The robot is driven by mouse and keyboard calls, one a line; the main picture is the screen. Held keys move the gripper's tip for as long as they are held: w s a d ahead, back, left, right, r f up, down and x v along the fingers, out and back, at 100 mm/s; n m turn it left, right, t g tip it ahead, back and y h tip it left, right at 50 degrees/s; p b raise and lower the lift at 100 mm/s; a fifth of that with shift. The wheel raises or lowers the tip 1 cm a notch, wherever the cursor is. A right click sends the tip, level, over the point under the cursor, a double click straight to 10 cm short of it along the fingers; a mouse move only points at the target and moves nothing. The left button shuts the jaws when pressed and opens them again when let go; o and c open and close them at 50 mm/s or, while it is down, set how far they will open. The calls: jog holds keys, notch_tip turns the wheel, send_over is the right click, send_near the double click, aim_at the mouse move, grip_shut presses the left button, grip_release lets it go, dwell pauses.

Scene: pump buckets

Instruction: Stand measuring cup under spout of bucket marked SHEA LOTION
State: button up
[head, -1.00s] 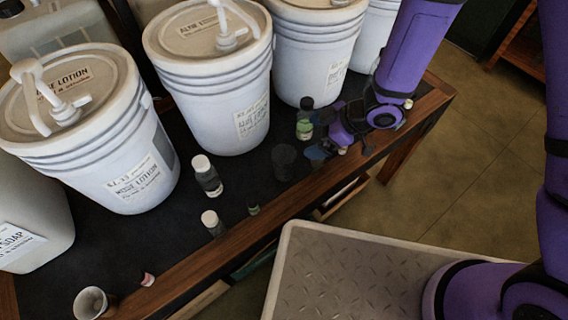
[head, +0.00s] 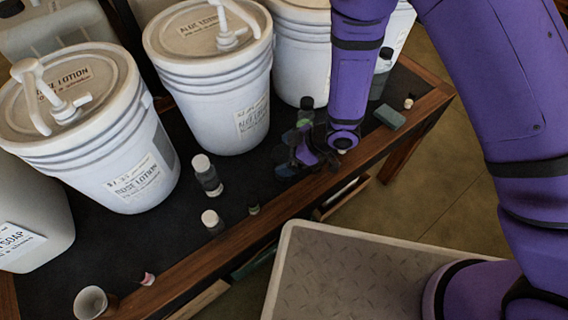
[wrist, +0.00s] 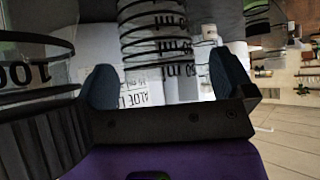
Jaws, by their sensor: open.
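My gripper (head: 290,165) is low over the table near its front edge, in front of the middle bucket. In the wrist view its two dark fingers (wrist: 165,88) are apart, with a clear measuring cup (wrist: 158,40) with black rings and ml marks showing between and beyond them. I cannot tell whether they touch it. In the head view my gripper mostly hides the cup. The middle white pump bucket (head: 205,95) reads ALOE LOTION.
A green block (head: 390,117) lies to the right. A small pale cup (head: 92,302) is at the front left.

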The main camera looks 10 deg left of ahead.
jog(key=shift+a+f, duration=0.4)
jog(key=c, duration=1.3)
jog(key=shift+r, duration=0.1)
